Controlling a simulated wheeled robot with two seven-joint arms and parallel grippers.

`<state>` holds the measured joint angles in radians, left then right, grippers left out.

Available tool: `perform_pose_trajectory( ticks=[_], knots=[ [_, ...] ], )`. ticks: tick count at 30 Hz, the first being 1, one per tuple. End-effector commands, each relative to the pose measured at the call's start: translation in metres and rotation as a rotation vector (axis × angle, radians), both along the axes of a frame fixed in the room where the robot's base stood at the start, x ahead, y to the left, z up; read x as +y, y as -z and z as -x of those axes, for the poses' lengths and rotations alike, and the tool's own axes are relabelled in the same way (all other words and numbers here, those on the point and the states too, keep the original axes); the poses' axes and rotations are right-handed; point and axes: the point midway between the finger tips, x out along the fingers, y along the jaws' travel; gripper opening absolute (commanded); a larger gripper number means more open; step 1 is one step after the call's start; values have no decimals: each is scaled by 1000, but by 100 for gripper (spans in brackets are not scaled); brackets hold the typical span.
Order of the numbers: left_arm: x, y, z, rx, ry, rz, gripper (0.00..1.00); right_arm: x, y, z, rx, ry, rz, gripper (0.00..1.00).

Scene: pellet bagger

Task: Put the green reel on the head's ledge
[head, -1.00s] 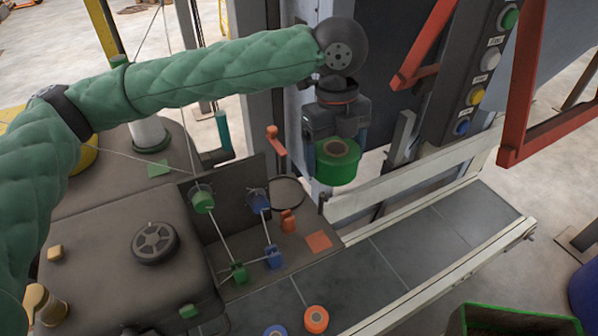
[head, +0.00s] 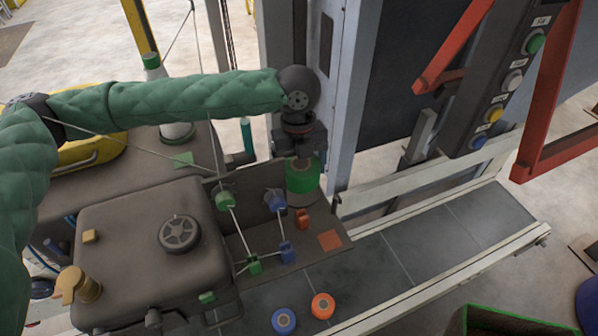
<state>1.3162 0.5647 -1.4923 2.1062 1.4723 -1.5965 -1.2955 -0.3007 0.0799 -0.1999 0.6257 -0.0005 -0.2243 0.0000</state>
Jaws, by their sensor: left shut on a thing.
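The green reel (head: 301,179) is held upright under my left gripper (head: 301,161), which is shut on it. The arm comes in from the left, with the gripper pointing down. The reel is at the back right of the head's dark ledge (head: 285,262), over the spot of a round plate (head: 302,199), which it mostly hides. I cannot tell whether the reel touches the plate. My right gripper is not in view.
Green and blue rollers (head: 226,201) with a white thread stand left of the reel. An orange lever piece (head: 303,219) and an orange square (head: 329,240) are in front. Blue (head: 284,321) and orange (head: 322,306) reels lie on the conveyor (head: 455,238). A grey post rises behind.

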Motion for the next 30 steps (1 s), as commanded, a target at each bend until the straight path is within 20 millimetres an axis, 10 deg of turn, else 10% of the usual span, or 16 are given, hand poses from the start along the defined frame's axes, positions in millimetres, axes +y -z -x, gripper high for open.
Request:
perform_pose_trajectory(
  ticks=[26,27,30],
  knots=[
    [3,45,-2,0,-1,1,52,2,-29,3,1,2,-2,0],
    [3,45,-2,0,-1,0,83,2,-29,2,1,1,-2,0],
    [3,45,-2,0,-1,0,100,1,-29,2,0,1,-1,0]
  ],
)
